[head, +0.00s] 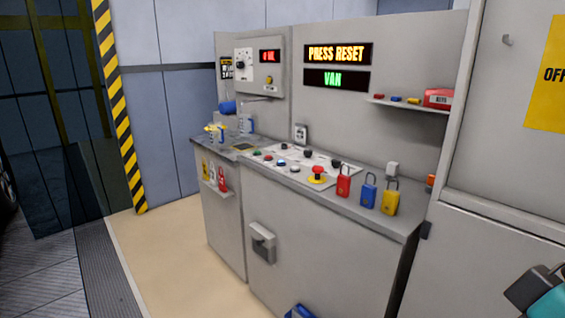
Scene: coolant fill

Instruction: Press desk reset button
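The desk (325,263) is a grey console with a sloped control panel (299,160) on its top. A green button (257,153), a red button (268,157) and a blue button (281,162) sit in the panel's left part. The labels are too small to read, so I cannot tell which is the reset button. An upper sign (336,54) reads "PRESS RESET" in amber.
Red (343,184), blue (368,193) and yellow (390,200) padlocks stand along the desk's front right edge. A green sign (336,79) reads "VAN". A beaker (246,124) stands at the desk's left end. The beige floor (170,260) left of the desk is clear.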

